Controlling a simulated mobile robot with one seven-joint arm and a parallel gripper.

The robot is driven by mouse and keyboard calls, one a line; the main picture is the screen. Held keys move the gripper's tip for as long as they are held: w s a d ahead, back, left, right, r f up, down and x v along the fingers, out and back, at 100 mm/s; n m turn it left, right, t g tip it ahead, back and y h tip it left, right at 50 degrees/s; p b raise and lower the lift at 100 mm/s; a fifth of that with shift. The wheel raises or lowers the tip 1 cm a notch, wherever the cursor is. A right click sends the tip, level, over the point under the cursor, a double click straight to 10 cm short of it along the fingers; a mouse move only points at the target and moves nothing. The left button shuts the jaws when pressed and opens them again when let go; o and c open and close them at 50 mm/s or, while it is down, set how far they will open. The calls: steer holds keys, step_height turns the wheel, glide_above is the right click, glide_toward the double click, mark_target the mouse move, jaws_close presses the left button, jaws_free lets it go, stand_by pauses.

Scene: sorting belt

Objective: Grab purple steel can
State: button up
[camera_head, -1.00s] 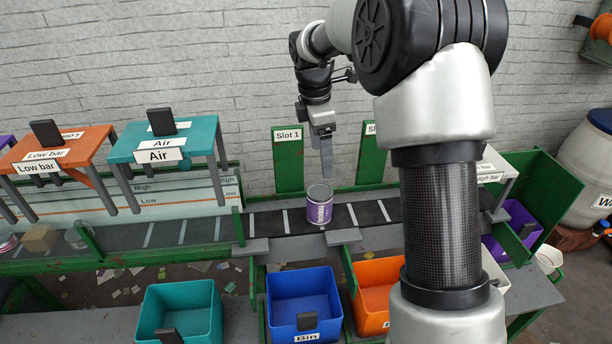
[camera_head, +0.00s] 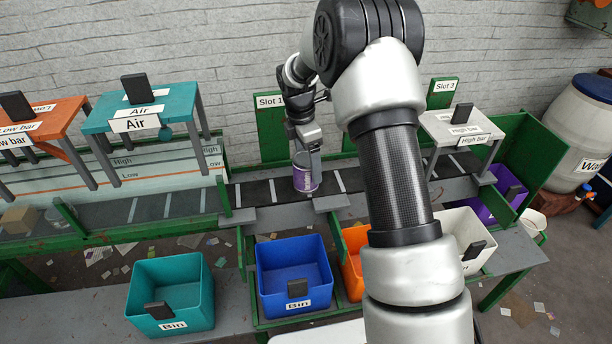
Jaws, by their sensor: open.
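The purple steel can (camera_head: 302,181) stands upright on the dark belt (camera_head: 262,193), in front of the Slot 1 panel. It has a purple label and a grey metal top edge. My gripper (camera_head: 309,162) is pointed down at the can, with its fingers at the can's upper part. One finger shows in front of the can's right side; the other finger is hidden. The jaws are open, and I cannot tell whether they touch the can.
Below the belt stand a teal bin (camera_head: 171,290), a blue bin (camera_head: 292,277), an orange bin (camera_head: 354,262) and a white bin (camera_head: 464,240). A teal Air stand (camera_head: 146,108) is at left and a white High bar stand (camera_head: 461,127) at right.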

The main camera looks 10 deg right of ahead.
mark_target(303, 184)
step_height(303, 184, down, 5)
steer(key=shift+a+r+b, duration=0.15)
steer(key=shift+r+b, duration=0.05)
steer(key=shift+b, duration=0.15)
steer(key=shift+f, duration=0.25)
steer(key=c, duration=1.1)
